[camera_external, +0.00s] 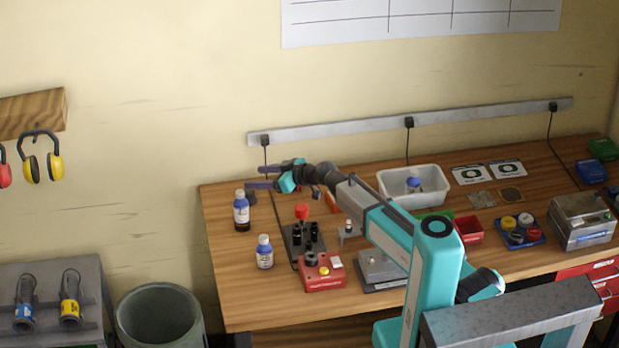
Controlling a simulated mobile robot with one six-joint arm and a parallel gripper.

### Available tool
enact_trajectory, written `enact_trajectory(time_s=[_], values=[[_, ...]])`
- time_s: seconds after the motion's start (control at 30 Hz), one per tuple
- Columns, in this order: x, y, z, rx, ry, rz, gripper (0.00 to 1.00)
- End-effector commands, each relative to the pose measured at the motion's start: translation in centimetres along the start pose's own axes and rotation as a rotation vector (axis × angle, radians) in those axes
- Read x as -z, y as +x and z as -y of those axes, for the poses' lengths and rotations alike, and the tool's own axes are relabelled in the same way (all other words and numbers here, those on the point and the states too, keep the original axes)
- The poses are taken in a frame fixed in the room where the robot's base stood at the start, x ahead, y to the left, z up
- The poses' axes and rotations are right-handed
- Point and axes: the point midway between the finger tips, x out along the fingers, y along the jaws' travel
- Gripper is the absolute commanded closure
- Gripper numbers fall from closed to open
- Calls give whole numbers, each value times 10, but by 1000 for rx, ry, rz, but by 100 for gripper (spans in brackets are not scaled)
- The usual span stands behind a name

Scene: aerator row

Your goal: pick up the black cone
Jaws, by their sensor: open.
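My gripper (258,177) is at the far left end of my outstretched arm, above the back left part of the wooden table. Its two purple fingers are apart, with nothing seen between them. A small dark object (250,198), which looks like the black cone, stands on the table just below and slightly left of the fingertips. It is too small to make out its exact shape. From this view I cannot tell how high the fingers are above it.
A bottle with a blue cap (241,212) stands close in front of the dark object; another bottle (264,252) stands nearer. A black rack with a red knob (302,212), a red box (323,276) and a white bin (440,188) are to the right. The wall is behind.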

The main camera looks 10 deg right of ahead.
Motion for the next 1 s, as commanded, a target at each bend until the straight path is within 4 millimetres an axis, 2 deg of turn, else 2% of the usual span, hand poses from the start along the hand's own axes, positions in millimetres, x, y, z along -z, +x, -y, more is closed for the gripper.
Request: enact_trajectory(time_s=[0.27,1.0], values=[[-6,3,0,1,1,1,42],[-62,26,0,0,0,1,42]])
